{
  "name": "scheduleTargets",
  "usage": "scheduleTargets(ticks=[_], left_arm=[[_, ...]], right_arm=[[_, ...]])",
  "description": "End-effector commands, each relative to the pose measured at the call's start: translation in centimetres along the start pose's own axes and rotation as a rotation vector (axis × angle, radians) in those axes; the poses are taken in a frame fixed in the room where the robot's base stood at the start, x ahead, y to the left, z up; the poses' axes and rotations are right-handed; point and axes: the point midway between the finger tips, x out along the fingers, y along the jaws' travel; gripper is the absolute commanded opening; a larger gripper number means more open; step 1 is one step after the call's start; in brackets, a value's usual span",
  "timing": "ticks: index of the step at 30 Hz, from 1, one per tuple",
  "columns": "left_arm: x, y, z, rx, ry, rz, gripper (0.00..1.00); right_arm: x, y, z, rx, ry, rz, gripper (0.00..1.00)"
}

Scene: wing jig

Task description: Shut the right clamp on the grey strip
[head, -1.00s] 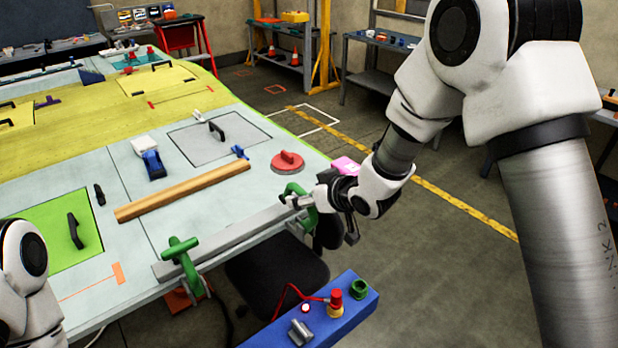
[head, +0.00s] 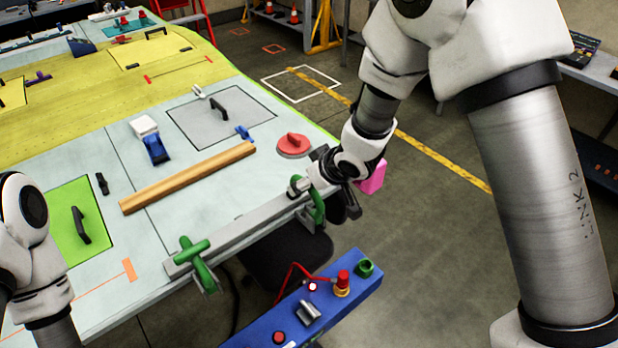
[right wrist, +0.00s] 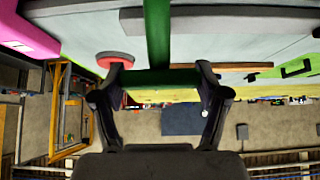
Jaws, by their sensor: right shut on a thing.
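The grey strip (head: 245,225) lies along the front edge of the pale table panel. The green right clamp (head: 318,208) stands at the strip's right end, partly hidden by my wrist. A second green clamp (head: 200,268) sits at the strip's left end. My right gripper (head: 300,187) is at the right clamp. In the right wrist view, my right gripper's fingers (right wrist: 160,82) are shut on the clamp's green crossbar (right wrist: 158,79), one at each end. Whether the clamp presses on the strip cannot be told. My left arm shows at the left edge, its gripper out of frame.
A wooden bar (head: 190,177), a red disc (head: 293,147) and a blue-and-white tool (head: 152,143) rest on the panel. A blue control box (head: 320,308) stands in front of the table. A pink block (head: 372,178) shows beside my right wrist.

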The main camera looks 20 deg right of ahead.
Motion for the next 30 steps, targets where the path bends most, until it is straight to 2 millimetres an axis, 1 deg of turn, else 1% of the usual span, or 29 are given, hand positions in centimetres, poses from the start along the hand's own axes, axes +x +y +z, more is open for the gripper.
scheduleTargets(ticks=[1, 2, 3, 4, 14, 17, 20, 27, 30], left_arm=[[0.0, 0.0, 0.0, 0.000, 0.000, 0.000, 1.00], [0.0, 0.0, 0.0, 0.000, 0.000, 0.000, 1.00], [0.0, 0.0, 0.0, 0.000, 0.000, 0.000, 1.00], [0.0, 0.0, 0.0, 0.000, 0.000, 0.000, 1.00], [0.0, 0.0, 0.0, 0.000, 0.000, 0.000, 1.00], [0.0, 0.0, 0.0, 0.000, 0.000, 0.000, 1.00], [0.0, 0.0, 0.0, 0.000, 0.000, 0.000, 1.00], [0.0, 0.0, 0.0, 0.000, 0.000, 0.000, 1.00], [0.0, 0.0, 0.0, 0.000, 0.000, 0.000, 1.00]], right_arm=[[0.1, 0.0, 0.3, 0.000, -0.006, 0.000, 0.11], [0.1, 0.0, 0.3, 0.000, -0.006, 0.000, 0.81], [0.1, 0.0, 0.3, 0.000, -0.006, 0.000, 0.95], [0.1, 0.0, 0.3, 0.000, -0.006, 0.000, 1.00], [0.0, 0.0, 0.2, 0.000, -0.004, 0.000, 1.00], [-0.8, 0.0, 0.1, 0.001, -0.003, 0.000, 1.00], [-2.5, 0.0, 0.0, 0.001, 0.000, 0.001, 1.00], [-8.7, 0.0, 0.0, 0.001, 0.000, 0.000, 1.00], [-10.6, 0.0, 0.0, 0.000, -0.001, -0.001, 1.00]])
